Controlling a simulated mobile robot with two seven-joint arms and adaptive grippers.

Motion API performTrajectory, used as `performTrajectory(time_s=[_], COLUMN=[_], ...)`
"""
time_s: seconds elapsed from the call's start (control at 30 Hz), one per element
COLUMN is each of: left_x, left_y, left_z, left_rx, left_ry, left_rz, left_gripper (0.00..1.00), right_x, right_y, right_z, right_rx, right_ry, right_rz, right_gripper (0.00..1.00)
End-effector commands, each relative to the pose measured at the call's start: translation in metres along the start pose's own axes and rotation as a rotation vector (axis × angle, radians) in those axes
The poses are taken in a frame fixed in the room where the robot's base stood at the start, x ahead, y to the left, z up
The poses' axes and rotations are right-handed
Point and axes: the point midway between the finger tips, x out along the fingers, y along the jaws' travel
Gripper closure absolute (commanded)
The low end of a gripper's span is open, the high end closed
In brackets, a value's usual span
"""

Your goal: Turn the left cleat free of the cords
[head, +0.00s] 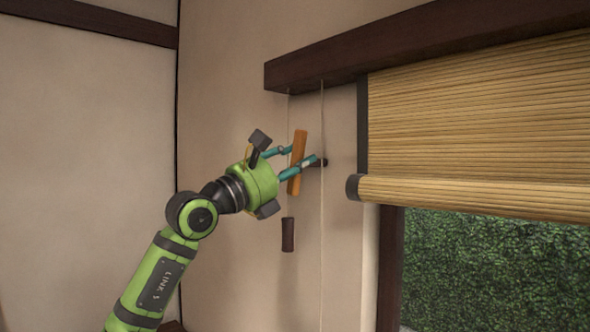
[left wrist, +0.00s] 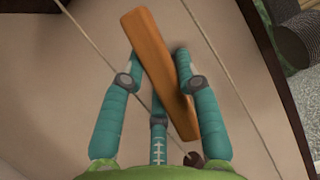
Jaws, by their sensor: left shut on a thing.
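The left cleat, an orange wooden bar (head: 298,176), stands nearly upright and slightly tilted in front of the wall. My left gripper (head: 300,155) is shut on it, with teal fingers on both sides. In the left wrist view the cleat (left wrist: 158,68) runs slantwise between the fingers of the gripper (left wrist: 159,55). One pale cord (head: 290,110) hangs behind the cleat above a dark cylindrical pull (head: 288,235). Another cord (head: 322,230) hangs just right of the cleat, past the fingertips. Whether either cord touches the cleat cannot be told. My right gripper is not in view.
A dark wooden headrail (head: 400,45) juts out above. A rolled bamboo blind (head: 480,120) and window opening lie to the right. A dark peg (head: 322,162) shows by the fingertips. The wall on the left is bare.

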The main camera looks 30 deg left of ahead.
Motion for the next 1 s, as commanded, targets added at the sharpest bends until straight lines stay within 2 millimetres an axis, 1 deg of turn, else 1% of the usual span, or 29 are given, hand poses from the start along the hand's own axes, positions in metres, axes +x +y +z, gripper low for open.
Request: performTrajectory(time_s=[0.03,0.3,0.53,0.97,1.0], left_x=[-0.002,-0.002,-0.001,-0.001,-0.001], left_y=[0.000,0.002,0.003,0.004,0.004], left_z=[0.003,0.004,0.005,0.006,0.006], left_rx=[-0.028,-0.149,-0.191,-0.198,-0.198], left_ry=[-0.015,-0.015,-0.015,-0.017,-0.016], left_rz=[0.015,0.065,0.083,0.086,0.086], left_gripper=[1.00,1.00,1.00,1.00,0.52], right_x=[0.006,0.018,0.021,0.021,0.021], right_y=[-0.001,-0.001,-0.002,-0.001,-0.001], right_z=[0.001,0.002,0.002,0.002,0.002], right_rx=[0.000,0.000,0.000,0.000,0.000], right_ry=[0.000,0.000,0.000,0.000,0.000], right_rz=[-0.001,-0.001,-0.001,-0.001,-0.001], right_gripper=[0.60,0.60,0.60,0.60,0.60])
